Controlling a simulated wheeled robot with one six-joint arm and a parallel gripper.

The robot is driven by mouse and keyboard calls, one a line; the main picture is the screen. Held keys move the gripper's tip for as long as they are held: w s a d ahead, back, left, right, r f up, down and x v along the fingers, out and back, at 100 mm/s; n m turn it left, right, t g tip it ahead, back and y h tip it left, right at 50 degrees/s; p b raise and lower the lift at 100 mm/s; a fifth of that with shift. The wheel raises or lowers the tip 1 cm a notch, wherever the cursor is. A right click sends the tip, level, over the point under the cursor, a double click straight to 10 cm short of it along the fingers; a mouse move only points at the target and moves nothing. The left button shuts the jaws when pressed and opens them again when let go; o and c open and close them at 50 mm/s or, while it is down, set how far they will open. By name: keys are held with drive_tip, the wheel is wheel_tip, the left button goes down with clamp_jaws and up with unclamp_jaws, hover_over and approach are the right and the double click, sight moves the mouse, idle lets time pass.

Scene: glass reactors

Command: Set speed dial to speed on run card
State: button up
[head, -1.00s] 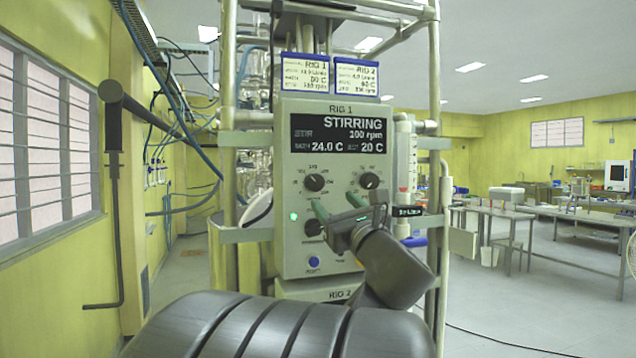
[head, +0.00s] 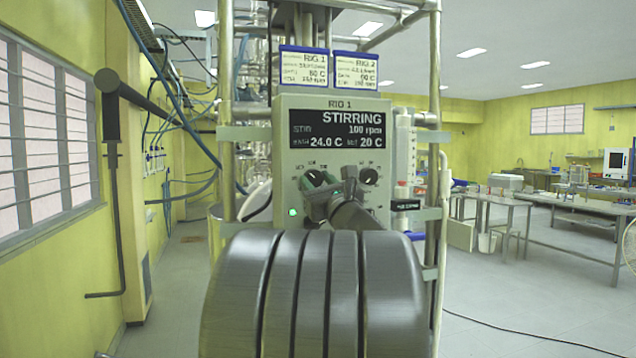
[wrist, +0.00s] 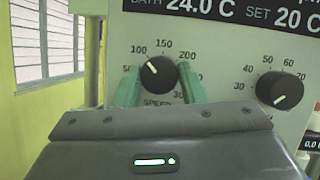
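The black speed dial (wrist: 157,75) is on the grey RIG 1 control box (head: 290,160); its white mark points up-left, near 100. In the head view the dial (head: 314,178) is partly covered by my gripper. My gripper (wrist: 158,72) has its green fingers on either side of the dial, close to it; I see no clear grip on it. The display (head: 340,130) reads STIRRING, 100 rpm, 24.0 C and set 20 C. The RIG 1 run card (head: 304,68) is above the box, with its speed line too small to read surely.
A second dial, marked with temperatures (wrist: 280,88), is just right of the speed dial. The RIG 2 card (head: 356,70) is beside the RIG 1 card. A green light (head: 292,212) glows on the box. Metal frame posts (head: 436,170) flank it. Benches (head: 500,210) stand at right.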

drive_tip(key=c, duration=0.4)
drive_tip(key=shift+f+b, duration=0.1)
drive_tip(key=shift+b, duration=0.45)
